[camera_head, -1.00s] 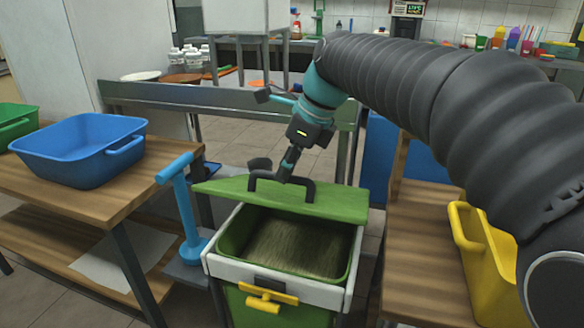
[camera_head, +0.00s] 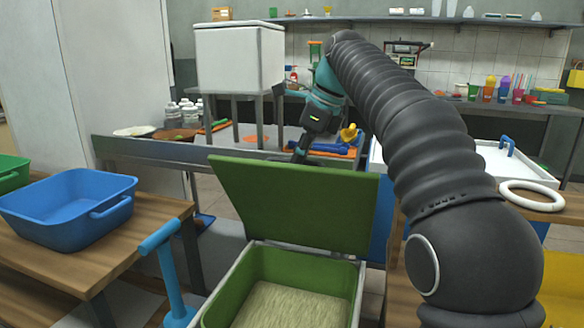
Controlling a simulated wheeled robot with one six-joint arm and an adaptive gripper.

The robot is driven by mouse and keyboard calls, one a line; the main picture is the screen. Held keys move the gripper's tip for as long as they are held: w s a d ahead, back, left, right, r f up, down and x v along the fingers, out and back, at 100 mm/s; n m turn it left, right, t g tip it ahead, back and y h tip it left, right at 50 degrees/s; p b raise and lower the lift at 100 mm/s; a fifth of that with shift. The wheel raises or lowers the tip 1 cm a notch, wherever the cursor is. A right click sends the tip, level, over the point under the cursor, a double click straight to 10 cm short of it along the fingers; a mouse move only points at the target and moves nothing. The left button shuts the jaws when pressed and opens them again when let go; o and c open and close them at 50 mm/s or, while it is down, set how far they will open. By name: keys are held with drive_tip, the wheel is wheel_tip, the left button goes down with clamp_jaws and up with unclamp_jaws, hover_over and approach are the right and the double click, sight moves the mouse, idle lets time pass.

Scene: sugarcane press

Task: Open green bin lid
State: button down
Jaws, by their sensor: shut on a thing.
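The green bin (camera_head: 248,278) stands in the lower middle, with pale fibrous material inside. Its green lid (camera_head: 295,205) is tilted up steeply at the back edge, so the bin's mouth is open. My gripper (camera_head: 300,155) is behind the top edge of the raised lid. The lid's dark handle and my fingertips are hidden behind the lid. The jaws are shut on the lid's handle, as far as the view allows.
A blue tub (camera_head: 68,210) sits on the wooden table at left, beside a green tub (camera_head: 12,172). A light-blue post with a crossbar (camera_head: 170,265) stands left of the bin. A white box (camera_head: 240,58) stands behind. A white ring (camera_head: 531,196) lies at right.

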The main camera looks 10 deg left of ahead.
drive_tip(key=shift+w+d+f, duration=0.1)
drive_tip(key=shift+w+d, duration=0.1)
drive_tip(key=shift+w, duration=0.75)
drive_tip(key=shift+w+d, duration=0.15)
drive_tip(key=shift+w, duration=0.75)
drive_tip(key=c, duration=1.5)
unclamp_jaws()
drive_tip(key=o, duration=0.4)
drive_tip(key=shift+w, duration=0.2)
drive_tip(key=shift+s+a+r, duration=0.15)
drive_tip(key=shift+s+r, duration=0.05)
drive_tip(key=shift+r, duration=0.05)
drive_tip(key=shift+r, duration=0.1)
